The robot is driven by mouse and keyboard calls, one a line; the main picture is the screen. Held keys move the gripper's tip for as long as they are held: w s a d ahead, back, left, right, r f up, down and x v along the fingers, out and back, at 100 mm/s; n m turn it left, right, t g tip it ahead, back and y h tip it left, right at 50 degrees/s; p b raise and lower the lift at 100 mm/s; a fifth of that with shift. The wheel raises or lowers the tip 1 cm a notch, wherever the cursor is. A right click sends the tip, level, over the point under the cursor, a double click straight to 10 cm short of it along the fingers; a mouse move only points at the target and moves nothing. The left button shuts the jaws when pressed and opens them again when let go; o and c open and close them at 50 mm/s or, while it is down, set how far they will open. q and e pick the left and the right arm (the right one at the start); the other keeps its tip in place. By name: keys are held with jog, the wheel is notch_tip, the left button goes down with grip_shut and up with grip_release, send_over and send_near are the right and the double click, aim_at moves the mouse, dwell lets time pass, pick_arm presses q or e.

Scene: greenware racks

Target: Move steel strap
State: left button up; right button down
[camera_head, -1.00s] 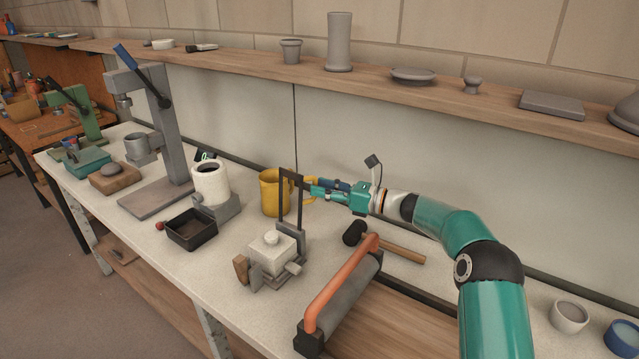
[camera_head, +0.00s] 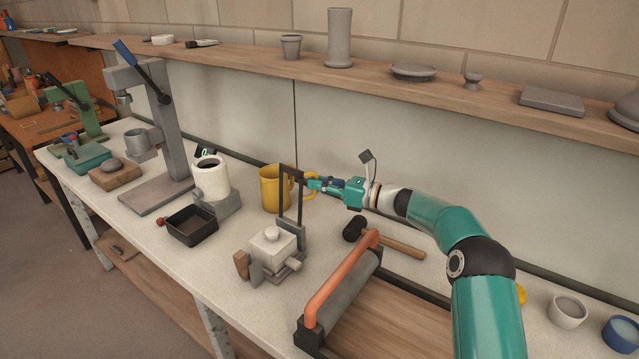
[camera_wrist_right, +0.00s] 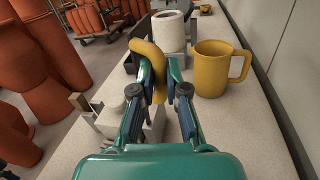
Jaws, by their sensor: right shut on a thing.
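The steel strap (camera_head: 299,204) is a dark, upright rectangular loop standing above a pale block with a round knob (camera_head: 272,240) on the bench. My right gripper (camera_head: 306,183) is at the strap's upper right corner, its fingers shut. In the right wrist view, the fingertips (camera_wrist_right: 160,72) close on a thick, curved mustard piece (camera_wrist_right: 148,50), which looks like a grip on the strap; its join to the dark bars is hidden. My left gripper is out of view.
A yellow mug (camera_head: 270,190) stands close behind the strap. A white jar (camera_head: 210,180) and black tray (camera_head: 190,228) lie left. A mallet (camera_head: 395,243) and an orange-handled roller (camera_head: 340,285) lie right. A shelf (camera_head: 450,95) runs above along the wall.

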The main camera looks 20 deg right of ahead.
jog(key=s+a+n+h+b, duration=0.1)
jog(key=s+a+n+b, duration=0.3)
jog(key=b, duration=0.7)
jog(key=shift+a+r+n+g, duration=0.2)
jog(key=shift+a+n+g, duration=0.1)
jog(key=shift+a+n, duration=1.1)
jog(key=shift+a, duration=0.1)
jog(key=c, duration=1.2)
grip_release()
